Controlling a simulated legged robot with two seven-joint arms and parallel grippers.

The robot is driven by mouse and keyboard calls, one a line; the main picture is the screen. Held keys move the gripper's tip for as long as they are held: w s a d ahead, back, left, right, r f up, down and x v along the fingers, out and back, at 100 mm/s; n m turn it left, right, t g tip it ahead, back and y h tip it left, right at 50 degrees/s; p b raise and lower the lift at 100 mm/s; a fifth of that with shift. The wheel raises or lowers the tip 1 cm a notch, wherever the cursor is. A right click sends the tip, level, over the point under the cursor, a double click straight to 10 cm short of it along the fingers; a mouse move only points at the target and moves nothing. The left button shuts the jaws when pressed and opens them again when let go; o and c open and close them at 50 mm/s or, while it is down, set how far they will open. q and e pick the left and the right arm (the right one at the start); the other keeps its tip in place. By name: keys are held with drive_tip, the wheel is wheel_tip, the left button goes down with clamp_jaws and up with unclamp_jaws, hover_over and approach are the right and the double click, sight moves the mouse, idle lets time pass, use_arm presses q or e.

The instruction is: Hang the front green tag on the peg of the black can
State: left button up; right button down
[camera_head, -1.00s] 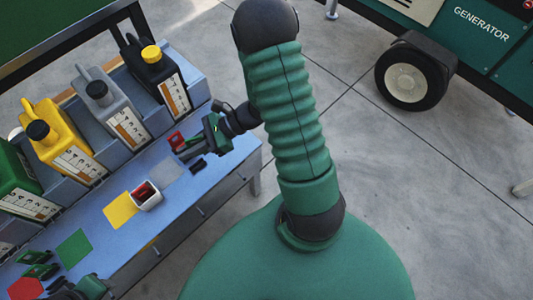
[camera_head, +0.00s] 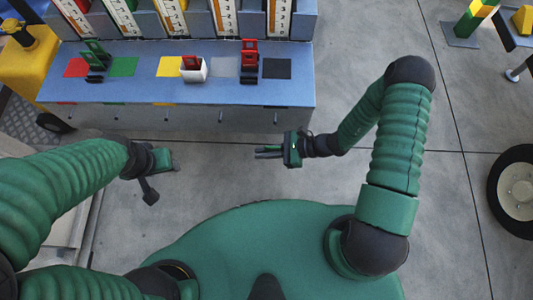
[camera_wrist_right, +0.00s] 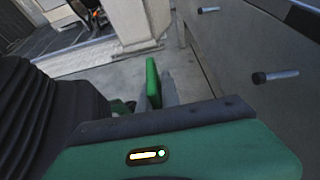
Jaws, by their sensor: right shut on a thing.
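My right gripper (camera_head: 268,152) is in front of the table, apart from it, fingers pointing left. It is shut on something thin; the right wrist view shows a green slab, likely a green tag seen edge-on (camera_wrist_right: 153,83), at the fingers. On the table, a green tag (camera_head: 93,47) stands in a black holder between the red and green patches. The black can (camera_head: 279,17), at the right of the row, shows only its labelled lower part; its peg is out of view. My left gripper (camera_head: 163,160) is left of centre, off the table; its fingers are unclear.
The blue table (camera_head: 220,97) carries red, green, yellow, grey and black patches. Red tags (camera_head: 249,50) stand in a holder between the grey and black patches.

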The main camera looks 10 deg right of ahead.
use_arm(q)
drive_tip(key=b+x, duration=0.2)
drive_tip(key=shift+s+a+f+b, duration=0.1)
drive_tip(key=shift+s+f+b, duration=0.2)
drive_tip(key=shift+f, duration=0.1)
use_arm(e)
drive_tip(key=w, duration=0.1)
drive_tip(key=w+d, duration=0.1)
drive_tip(key=w, duration=0.1)
drive_tip(key=w+d, duration=0.1)
drive_tip(key=w, duration=0.1)
drive_tip(key=shift+w+f, duration=0.15)
drive_tip(key=shift+f, duration=0.1)
use_arm(q)
drive_tip(key=shift+d, duration=0.25)
use_arm(e)
drive_tip(key=shift+d, duration=0.15)
use_arm(q)
drive_tip(key=shift+r, duration=0.1)
use_arm(e)
drive_tip(key=shift+w, duration=0.1)
use_arm(q)
drive_tip(key=shift+a, duration=0.1)
use_arm(e)
drive_tip(key=shift+w, duration=0.25)
use_arm(q)
drive_tip(key=shift+r, duration=0.2)
use_arm(e)
drive_tip(key=shift+w, duration=0.1)
drive_tip(key=shift+w, duration=0.1)
